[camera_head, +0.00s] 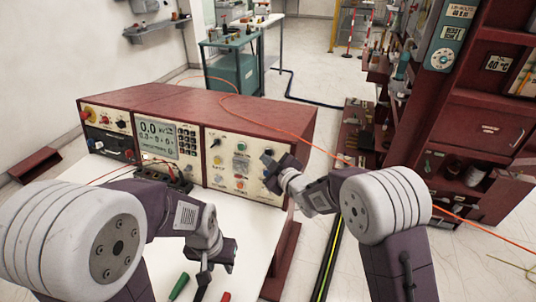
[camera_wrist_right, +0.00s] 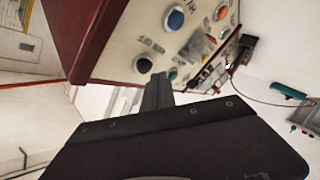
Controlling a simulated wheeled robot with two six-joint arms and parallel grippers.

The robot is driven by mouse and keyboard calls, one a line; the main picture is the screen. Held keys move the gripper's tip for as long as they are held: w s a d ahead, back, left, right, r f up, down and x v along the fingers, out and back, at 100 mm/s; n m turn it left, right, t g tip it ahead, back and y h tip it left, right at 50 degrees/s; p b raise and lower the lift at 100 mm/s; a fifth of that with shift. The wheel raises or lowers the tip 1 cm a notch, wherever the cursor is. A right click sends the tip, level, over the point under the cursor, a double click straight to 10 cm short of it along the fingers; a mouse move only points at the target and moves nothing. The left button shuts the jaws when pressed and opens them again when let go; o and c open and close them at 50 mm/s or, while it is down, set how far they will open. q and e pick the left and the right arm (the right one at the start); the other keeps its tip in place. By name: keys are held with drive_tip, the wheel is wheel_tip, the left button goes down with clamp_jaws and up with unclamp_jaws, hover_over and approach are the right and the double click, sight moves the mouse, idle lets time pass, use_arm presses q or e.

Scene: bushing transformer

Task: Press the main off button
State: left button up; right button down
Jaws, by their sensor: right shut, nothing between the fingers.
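The red control console (camera_head: 262,112) stands on a white table, with its cream right-hand panel (camera_head: 226,172) carrying several knobs and coloured buttons. The labels are too small to read, so I cannot tell which is the main off button. My right gripper (camera_head: 270,168) is shut and empty in front of this panel's right edge. In the right wrist view its fingers (camera_wrist_right: 156,92) point at the panel, close to a black knob (camera_wrist_right: 144,65) and a green button (camera_wrist_right: 173,74); contact cannot be told. My left gripper (camera_head: 203,279) hangs low over the table, its jaw opening unclear.
A blue knob (camera_wrist_right: 175,18) and an orange button (camera_wrist_right: 222,12) are higher in the right wrist view. A green-handled probe (camera_head: 179,286) lies near my left gripper on the white table (camera_head: 262,225). A red cabinet (camera_head: 480,110) stands at right.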

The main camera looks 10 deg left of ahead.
idle(0.4)
use_arm(q)
drive_tip(key=shift+f, duration=0.15)
use_arm(e)
drive_tip(key=shift+w+d+f, duration=0.1)
drive_tip(key=shift+w, duration=0.35)
drive_tip(key=shift+w+d+f, duration=0.1)
drive_tip(key=shift+w, duration=0.3)
idle(0.4)
idle(0.4)
use_arm(q)
drive_tip(key=shift+f+b, duration=0.35)
drive_tip(key=shift+b, duration=0.15)
use_arm(e)
drive_tip(key=shift+s+r, duration=0.2)
drive_tip(key=shift+s, duration=0.65)
drive_tip(key=shift+a, duration=0.2)
use_arm(q)
drive_tip(key=shift+f+b, duration=0.7)
drive_tip(key=shift+f, duration=0.05)
use_arm(e)
drive_tip(key=s, duration=0.3)
drive_tip(key=s+a+r, duration=0.1)
drive_tip(key=shift+s+r, duration=0.1)
drive_tip(key=shift+s, duration=0.25)
